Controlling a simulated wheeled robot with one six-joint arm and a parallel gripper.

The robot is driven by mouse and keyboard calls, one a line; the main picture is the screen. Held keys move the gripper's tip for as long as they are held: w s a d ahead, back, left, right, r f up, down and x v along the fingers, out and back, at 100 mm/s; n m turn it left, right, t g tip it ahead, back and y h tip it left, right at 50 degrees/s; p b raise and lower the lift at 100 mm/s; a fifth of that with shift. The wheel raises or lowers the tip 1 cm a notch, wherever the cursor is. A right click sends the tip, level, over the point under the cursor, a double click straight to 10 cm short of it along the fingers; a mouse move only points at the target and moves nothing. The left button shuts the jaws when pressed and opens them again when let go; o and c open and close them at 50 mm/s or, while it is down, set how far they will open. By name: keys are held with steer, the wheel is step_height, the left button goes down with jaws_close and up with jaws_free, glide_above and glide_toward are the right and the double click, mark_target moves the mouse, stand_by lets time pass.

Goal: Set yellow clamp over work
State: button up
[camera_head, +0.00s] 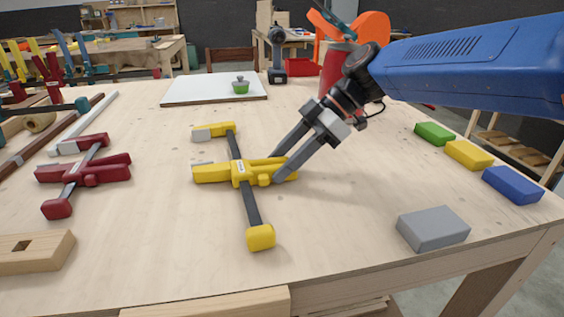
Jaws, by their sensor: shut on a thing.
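The yellow clamp (251,222) lies on the wooden workbench (345,225), its dark bar running from the back toward the front edge. Its fixed jaw is at the far end and its yellow end cap at the near end. The sliding yellow body crosses the bar near the middle. My gripper (278,170) reaches down from the right and is shut on the right end of that yellow body. One finger is partly hidden behind the clamp. I cannot tell whether the clamp is slightly raised or resting on the bench. Which piece is the work is not clear.
A red clamp (88,172) lies at the left. A wooden block with a slot (33,252) is at the front left. Grey (433,229), blue (512,185), yellow (468,154) and green (434,133) blocks line the right. A white board (205,92) lies behind.

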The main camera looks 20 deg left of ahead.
steer(key=shift+r, duration=0.55)
jaws_close()
steer(key=shift+r, duration=1.95)
